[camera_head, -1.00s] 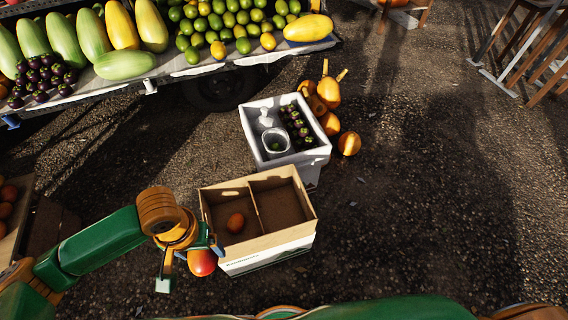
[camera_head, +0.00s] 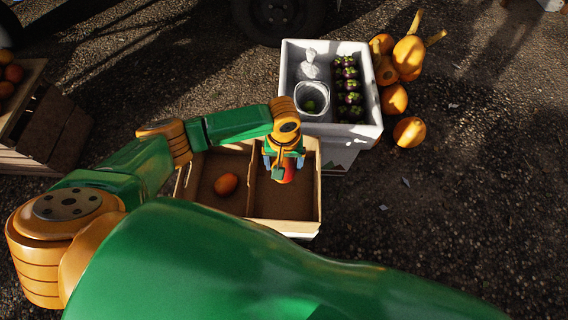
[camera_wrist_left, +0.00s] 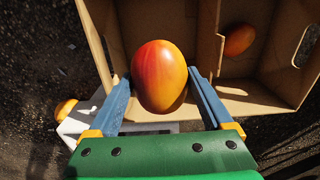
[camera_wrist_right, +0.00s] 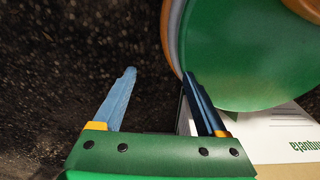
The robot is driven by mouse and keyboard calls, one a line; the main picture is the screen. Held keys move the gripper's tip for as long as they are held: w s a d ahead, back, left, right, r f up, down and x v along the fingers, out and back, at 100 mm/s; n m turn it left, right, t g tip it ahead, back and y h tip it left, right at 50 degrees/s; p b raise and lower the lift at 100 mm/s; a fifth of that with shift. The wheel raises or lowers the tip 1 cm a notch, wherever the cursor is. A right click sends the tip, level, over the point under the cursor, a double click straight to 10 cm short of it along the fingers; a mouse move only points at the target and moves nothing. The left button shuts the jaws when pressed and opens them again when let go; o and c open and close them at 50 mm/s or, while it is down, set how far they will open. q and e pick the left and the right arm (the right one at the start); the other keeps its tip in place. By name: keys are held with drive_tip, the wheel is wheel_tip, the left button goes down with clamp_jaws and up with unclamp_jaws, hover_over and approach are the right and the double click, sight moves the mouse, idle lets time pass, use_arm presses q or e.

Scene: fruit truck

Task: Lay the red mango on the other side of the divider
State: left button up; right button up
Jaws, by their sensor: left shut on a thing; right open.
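The red mango (camera_wrist_left: 160,76), red shading to orange, is held between the fingers of my left gripper (camera_wrist_left: 162,100). In the head view the mango (camera_head: 288,172) and the left gripper (camera_head: 283,168) are over the right compartment of the cardboard box (camera_head: 312,215). The divider (camera_head: 251,180) splits the box into two compartments; it also shows in the left wrist view (camera_wrist_left: 220,45). A second orange-red mango (camera_head: 227,184) lies in the left compartment. My right gripper (camera_wrist_right: 158,75) is open and empty beside the box, its fingers apart.
A white crate (camera_head: 372,130) with purple fruit and a small bucket stands behind the box. Several orange gourds (camera_head: 408,55) lie right of it. A wooden crate of fruit (camera_head: 30,140) is at the far left. Open ground lies to the right.

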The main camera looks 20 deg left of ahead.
use_arm(q)
drive_tip(key=shift+w+f+b, duration=0.1)
drive_tip(key=shift+f+b, duration=0.45)
drive_tip(key=shift+f, duration=0.3)
wheel_tip(320, 180, down, 14)
drive_tip(key=b, duration=0.8)
drive_tip(key=shift+f+b, duration=0.25)
drive_tip(key=shift+b, duration=0.15)
drive_tip(key=shift+f+b, duration=0.35)
drive_tip(key=shift+f, duration=0.25)
use_arm(e)
drive_tip(key=w+f+t, duration=0.1)
drive_tip(key=w+f, duration=0.7)
drive_tip(key=shift+w+d, duration=0.15)
drive_tip(key=shift+w, duration=0.05)
drive_tip(key=shift+f, duration=0.1)
use_arm(q)
drive_tip(key=shift+f+b, duration=0.55)
drive_tip(key=shift+f, duration=0.4)
use_arm(e)
drive_tip(key=shift+f, duration=0.55)
use_arm(q)
drive_tip(key=o, duration=0.7)
